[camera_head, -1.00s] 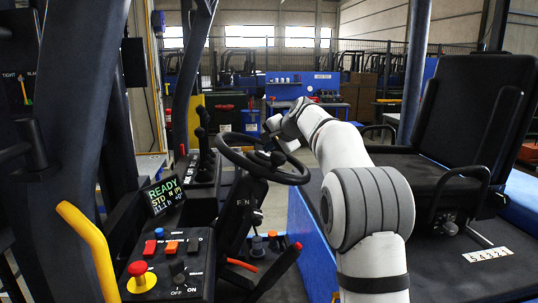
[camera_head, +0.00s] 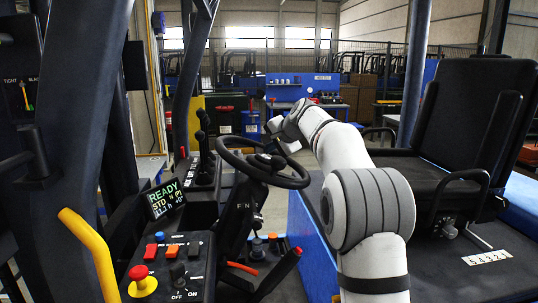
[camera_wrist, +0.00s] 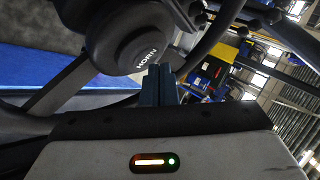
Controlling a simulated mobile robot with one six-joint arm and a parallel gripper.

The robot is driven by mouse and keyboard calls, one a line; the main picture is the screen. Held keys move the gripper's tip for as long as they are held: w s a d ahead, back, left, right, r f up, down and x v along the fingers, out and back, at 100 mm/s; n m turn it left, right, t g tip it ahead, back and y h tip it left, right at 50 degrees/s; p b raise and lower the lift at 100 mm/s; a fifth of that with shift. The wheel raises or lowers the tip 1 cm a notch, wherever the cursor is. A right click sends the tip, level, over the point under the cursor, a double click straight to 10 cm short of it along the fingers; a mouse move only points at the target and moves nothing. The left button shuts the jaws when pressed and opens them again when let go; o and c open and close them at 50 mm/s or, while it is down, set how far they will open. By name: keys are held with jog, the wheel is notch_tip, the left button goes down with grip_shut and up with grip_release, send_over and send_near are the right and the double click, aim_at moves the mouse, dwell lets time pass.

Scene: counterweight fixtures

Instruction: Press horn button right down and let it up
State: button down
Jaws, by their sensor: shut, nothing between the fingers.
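The horn button is the round dark cap marked HORN (camera_wrist: 140,48) at the hub of the steering wheel, seen in the wrist view. In the head view the steering wheel (camera_head: 296,183) stands in the middle, with its hub partly behind my arm's end. My gripper (camera_wrist: 159,72) is shut and empty, its bluish fingertips close together at the lower edge of the horn cap. I cannot tell whether the tips touch the cap or stay just short of it. The cap's pressed depth cannot be judged.
A dash panel with a red knob (camera_head: 142,279) and a READY display (camera_head: 165,197) stands left of the wheel. A yellow rail (camera_head: 92,247) rises at the front left. The black seat (camera_head: 462,125) stands right of my arm. Levers (camera_head: 203,150) stand behind the dash.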

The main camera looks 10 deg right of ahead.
jog(key=shift+d+r, duration=0.1)
jog(key=shift+r, duration=0.2)
jog(key=r+p, duration=0.1)
jog(key=d+r+p, duration=0.1)
jog(key=r+p, duration=0.1)
jog(key=d+r+p, duration=0.1)
jog(key=shift+r, duration=0.25)
dwell(0.4)
